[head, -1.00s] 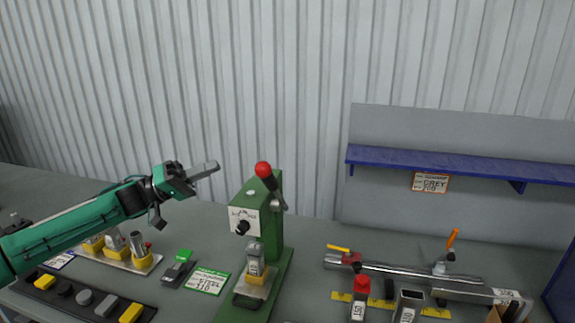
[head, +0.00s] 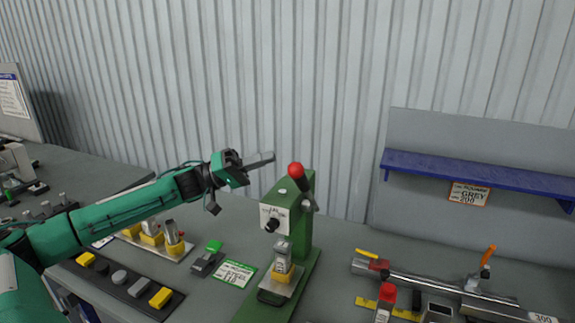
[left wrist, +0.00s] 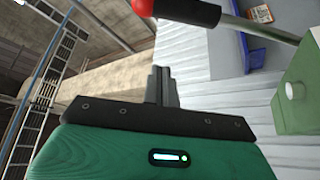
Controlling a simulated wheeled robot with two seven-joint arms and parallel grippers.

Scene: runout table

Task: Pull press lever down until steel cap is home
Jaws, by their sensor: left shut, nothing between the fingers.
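The green press (head: 305,237) stands on the table. Its lever, with a red ball knob (head: 295,170), is raised, the knob at the upper left end of the handle (head: 306,190). Under the press head a steel cap (head: 282,250) sits over a yellow base; I cannot tell how far down it is seated. My left gripper (head: 262,160) is shut and empty, just left of the knob and apart from it in the head view. In the left wrist view the knob (left wrist: 142,7) and black grip show beyond the shut fingers (left wrist: 160,85). My right gripper is not in view.
Left of the press are a green tag (head: 235,273), a tray of yellow holders (head: 174,249) and a black strip with several pieces (head: 120,283). Right are a clamp rail (head: 430,286) and a red-topped bottle (head: 385,300). A blue shelf (head: 480,175) hangs behind.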

